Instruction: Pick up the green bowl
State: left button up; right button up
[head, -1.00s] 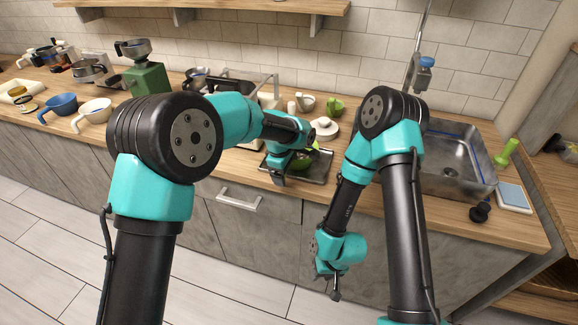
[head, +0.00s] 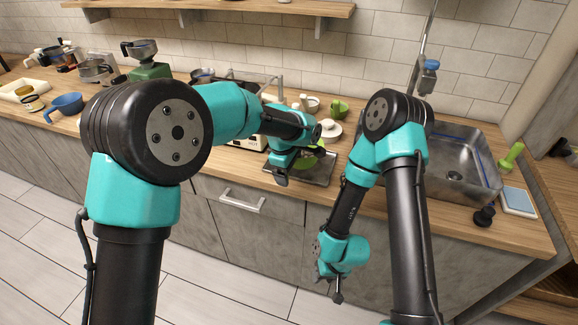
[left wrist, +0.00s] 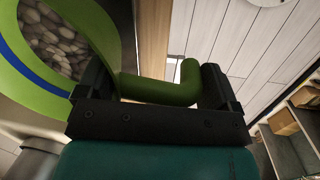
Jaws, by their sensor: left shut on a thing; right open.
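The green bowl (head: 313,158) shows only in part in the head view, behind my left gripper (head: 302,166) and over the dark tray (head: 322,177). In the left wrist view, its curved green wall with a blue band (left wrist: 38,75) is at the left, and pebble-like grey-brown contents or pattern show within. My left gripper (left wrist: 155,88) is shut on a green curved handle-like part of it. I cannot tell whether the bowl touches the tray. My right gripper (head: 334,287) hangs low in front of the cabinets, open and empty.
A green cup (head: 340,109) and a white dish (head: 329,130) stand behind the tray. A sink (head: 470,165) is at the right, with a green brush (head: 511,157) beside it. Wooden counter is clear between tray and sink.

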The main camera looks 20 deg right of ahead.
pick_arm(q)
jog(key=s+a+r, duration=0.1)
jog(key=s+a, duration=0.2)
jog(key=s, duration=0.9)
jog(key=shift+s+a, duration=0.3)
jog(key=shift+a, duration=0.05)
jog(key=shift+s+r, duration=0.1)
jog(key=shift+r, duration=0.05)
dwell(0.5)
